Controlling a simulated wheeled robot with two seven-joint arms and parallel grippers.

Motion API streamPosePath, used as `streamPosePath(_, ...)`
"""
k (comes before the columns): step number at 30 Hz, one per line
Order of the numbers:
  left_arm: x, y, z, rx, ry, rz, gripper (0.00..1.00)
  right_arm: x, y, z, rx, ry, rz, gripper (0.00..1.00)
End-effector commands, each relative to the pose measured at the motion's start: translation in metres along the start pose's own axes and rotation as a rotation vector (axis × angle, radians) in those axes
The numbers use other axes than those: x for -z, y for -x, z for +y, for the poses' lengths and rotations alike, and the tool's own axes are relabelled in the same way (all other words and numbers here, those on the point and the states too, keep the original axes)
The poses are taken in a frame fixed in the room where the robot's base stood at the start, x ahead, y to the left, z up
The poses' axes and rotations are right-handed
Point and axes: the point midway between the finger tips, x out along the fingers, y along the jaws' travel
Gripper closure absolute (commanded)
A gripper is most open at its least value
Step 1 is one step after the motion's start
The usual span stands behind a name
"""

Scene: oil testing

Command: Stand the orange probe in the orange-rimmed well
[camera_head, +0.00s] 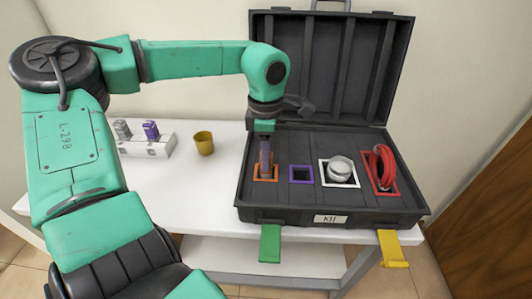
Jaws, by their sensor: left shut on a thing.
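My left gripper (265,160) reaches down over the orange-rimmed well (265,179) at the left end of the open black case. Its jaws are shut on the orange probe, which is mostly hidden between the fingers. A little orange shows at the fingertips, but I cannot tell it from the rim. The fingertips appear just above or within the well's opening; how deep the probe is, I cannot tell. My right gripper is not in view.
The case (390,207) also has a purple-rimmed well (301,175), a white-rimmed slot with a round clear item (340,169) and a red-rimmed slot with a red coil (382,166). Left on the white table stand a white rack (148,147) with grey and purple probes and a yellow cup (204,143).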

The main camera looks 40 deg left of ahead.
Motion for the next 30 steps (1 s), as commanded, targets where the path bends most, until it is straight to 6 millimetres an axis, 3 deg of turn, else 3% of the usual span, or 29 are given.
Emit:
streamPosePath(4, 0.000, -0.004, 0.000, 0.000, 0.000, 0.000, 1.00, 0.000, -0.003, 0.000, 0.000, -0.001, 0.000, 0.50)
streamPosePath(5, 0.000, -0.003, 0.000, 0.000, 0.000, 0.000, 0.52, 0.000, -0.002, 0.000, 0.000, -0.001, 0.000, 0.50)
streamPosePath(15, 0.000, -0.001, 0.000, 0.000, 0.000, 0.001, 0.51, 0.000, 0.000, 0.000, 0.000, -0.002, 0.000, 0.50)
streamPosePath(30, 0.000, 0.050, 0.000, 0.000, 0.001, 0.001, 0.51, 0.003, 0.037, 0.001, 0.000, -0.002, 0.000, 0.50)
